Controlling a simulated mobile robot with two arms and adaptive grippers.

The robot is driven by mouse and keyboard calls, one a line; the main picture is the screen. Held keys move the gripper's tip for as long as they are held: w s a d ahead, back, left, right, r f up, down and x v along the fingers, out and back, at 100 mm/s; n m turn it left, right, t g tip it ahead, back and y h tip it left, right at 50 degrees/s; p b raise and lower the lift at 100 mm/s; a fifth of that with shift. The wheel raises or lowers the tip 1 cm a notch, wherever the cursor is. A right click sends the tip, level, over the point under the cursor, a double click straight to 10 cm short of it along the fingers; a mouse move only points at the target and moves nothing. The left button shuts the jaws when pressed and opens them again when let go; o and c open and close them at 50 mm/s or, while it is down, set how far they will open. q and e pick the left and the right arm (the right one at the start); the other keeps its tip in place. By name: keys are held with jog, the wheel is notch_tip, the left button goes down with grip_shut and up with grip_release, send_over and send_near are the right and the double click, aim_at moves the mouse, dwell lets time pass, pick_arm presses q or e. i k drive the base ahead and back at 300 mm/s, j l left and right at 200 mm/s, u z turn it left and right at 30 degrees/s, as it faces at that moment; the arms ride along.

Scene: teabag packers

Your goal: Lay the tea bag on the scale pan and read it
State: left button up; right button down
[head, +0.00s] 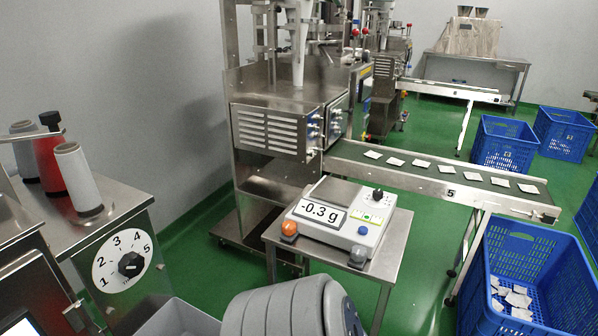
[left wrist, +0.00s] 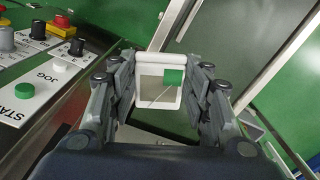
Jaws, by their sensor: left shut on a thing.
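The tea bag (left wrist: 148,100), pale with a white border and a green tag (left wrist: 174,77), is between the fingers of my left gripper (left wrist: 160,88) in the left wrist view. The gripper is shut on it and holds it up. The scale (head: 325,233) stands on a small steel table in the head view, with its metal pan (head: 333,191) at the back. The pan looks empty, and the display (head: 320,213) reads -0.3 g. My left gripper and the held bag do not show in the head view. My right gripper is in neither view.
A blue crate (head: 480,262) at right holds loose bags. A dial panel (head: 122,262) and thread spools stand at left. A button panel (left wrist: 38,85) lies left of my gripper in the wrist view.

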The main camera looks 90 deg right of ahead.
aim_at(338, 189)
jog(key=k+l+z, duration=0.15)
jog(key=z, duration=0.15)
jog(key=k+l+z, duration=0.3)
jog(key=z, duration=3.1)
jog(key=k+j, duration=0.05)
jog(key=j, duration=0.05)
